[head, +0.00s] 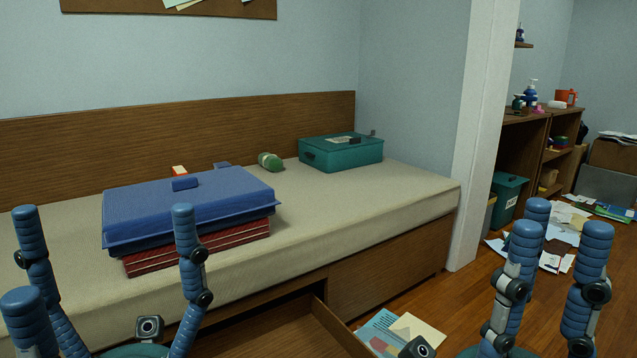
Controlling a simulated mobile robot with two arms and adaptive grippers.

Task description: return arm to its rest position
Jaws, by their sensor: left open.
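My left gripper (105,240) is at the lower left, with its blue segmented fingers pointing up and spread wide apart. Nothing is between them. It appears in front of the near edge of the bed-like bench (395,205). My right gripper (564,232) is at the lower right, fingers also up and apart, with nothing between them, in front of the wooden floor. The arms behind both grippers are mostly below the picture's edge.
A green rolled item (270,161) and a teal box (340,154) sit farther back. A drawer (285,325) stands open below. Papers (400,330) lie on the floor. Shelves (530,150) stand at right.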

